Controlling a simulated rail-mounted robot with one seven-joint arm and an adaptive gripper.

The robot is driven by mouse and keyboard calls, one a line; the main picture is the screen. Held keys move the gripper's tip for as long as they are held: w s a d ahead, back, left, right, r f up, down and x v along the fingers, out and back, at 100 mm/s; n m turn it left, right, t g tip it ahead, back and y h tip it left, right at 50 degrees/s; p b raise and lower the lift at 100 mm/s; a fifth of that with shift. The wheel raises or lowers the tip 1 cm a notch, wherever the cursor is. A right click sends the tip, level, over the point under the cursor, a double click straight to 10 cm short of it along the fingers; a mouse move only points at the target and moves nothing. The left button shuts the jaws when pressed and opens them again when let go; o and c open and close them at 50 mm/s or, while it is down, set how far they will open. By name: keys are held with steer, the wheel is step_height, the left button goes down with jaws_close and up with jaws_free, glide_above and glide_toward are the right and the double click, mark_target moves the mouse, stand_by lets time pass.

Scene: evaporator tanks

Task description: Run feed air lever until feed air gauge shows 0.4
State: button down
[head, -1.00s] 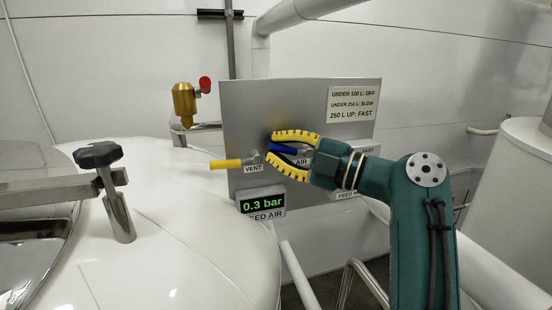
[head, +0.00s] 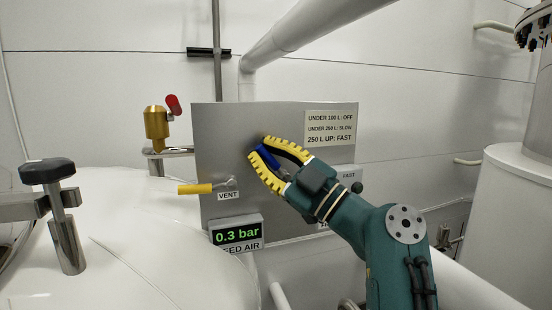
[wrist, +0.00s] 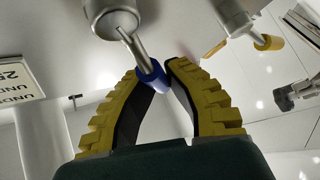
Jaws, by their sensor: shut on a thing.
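The feed air lever (head: 267,158) has a blue grip and sits on the grey panel (head: 225,130). My gripper (head: 257,147) has yellow ribbed fingers and is shut on the blue grip. In the wrist view the blue grip (wrist: 151,78) lies between the fingertips, with its metal stem running up to a round fitting. The lever's name label is hidden behind my gripper in the head view. The feed air gauge (head: 236,234) below the panel's left part reads 0.3 bar in green digits.
The yellow-handled vent lever (head: 196,188) is left of my gripper. A sign (head: 330,128) lists volume limits. A brass valve with a red handle (head: 156,123) stands left of the panel. A white tank (head: 150,255) with a black knob (head: 47,171) fills the lower left.

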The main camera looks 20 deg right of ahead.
steer(key=c, duration=1)
jaws_free()
steer(key=shift+c, duration=0.2)
steer(key=v, duration=1.2)
stand_by(5.2)
